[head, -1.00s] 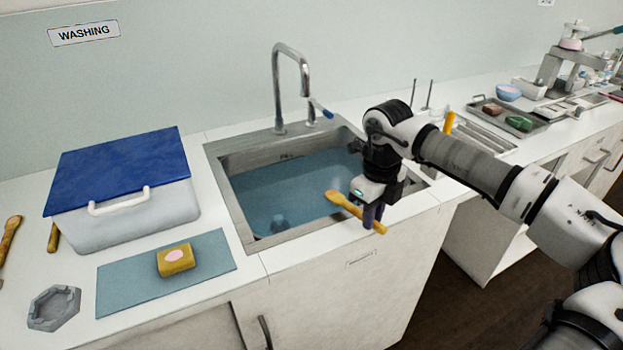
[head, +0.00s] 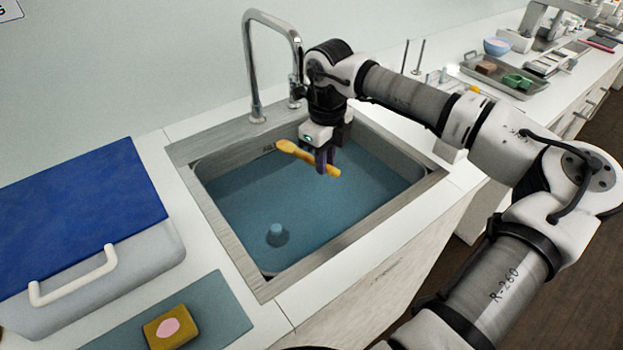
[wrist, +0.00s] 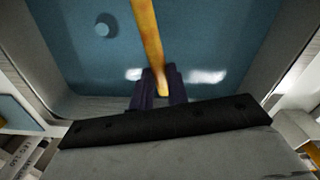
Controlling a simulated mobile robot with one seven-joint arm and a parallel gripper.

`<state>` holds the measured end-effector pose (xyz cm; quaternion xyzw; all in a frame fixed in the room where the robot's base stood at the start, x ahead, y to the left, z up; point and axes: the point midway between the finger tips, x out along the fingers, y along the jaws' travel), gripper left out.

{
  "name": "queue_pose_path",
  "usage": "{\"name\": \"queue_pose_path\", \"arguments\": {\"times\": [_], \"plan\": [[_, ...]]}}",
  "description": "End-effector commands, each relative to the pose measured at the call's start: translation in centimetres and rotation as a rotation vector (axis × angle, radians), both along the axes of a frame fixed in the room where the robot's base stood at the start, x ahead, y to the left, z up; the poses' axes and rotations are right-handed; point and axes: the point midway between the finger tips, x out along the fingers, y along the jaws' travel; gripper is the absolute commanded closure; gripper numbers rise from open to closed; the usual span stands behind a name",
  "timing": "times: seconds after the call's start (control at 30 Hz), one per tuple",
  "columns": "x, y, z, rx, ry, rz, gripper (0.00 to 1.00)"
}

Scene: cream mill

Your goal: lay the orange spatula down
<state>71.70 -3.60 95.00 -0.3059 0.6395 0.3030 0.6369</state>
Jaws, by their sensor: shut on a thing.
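The orange spatula (head: 297,152) is held in my gripper (head: 325,168) above the sink basin. Its broader end points to the left and its handle end shows just right of the fingers in the head view. My gripper points down and its dark purple fingers are shut on the handle. In the wrist view the spatula (wrist: 148,35) runs up from between the fingers (wrist: 160,88), over the blue sink floor. The spatula looks clear of the basin's floor and walls, though its height is hard to judge.
The sink (head: 262,280) has a tall faucet (head: 250,65) behind it and a blue-grey plug-like piece (head: 277,235) inside. A blue-lidded bin (head: 85,210) stands left. A sponge (head: 172,328) lies on a blue mat (head: 225,310). A tray (head: 520,88) with items is at the back right.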

Motion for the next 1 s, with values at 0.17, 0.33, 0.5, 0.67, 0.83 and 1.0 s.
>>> {"name": "queue_pose_path", "arguments": {"times": [0.17, 0.33, 0.5, 0.67, 0.83, 1.0], "plan": [[-0.1, 0.0, -5.9, 0.000, 0.002, 0.000, 1.00], [-0.1, 0.0, -8.8, 0.000, 0.002, 0.000, 1.00], [0.0, 0.0, -9.9, 0.000, 0.002, 0.000, 1.00], [-0.1, 0.0, -10.3, 0.000, 0.002, 0.000, 1.00], [-0.1, 0.0, -11.5, 0.000, 0.004, 0.000, 1.00], [-0.1, 0.0, -13.2, 0.001, 0.004, 0.001, 1.00]]}}
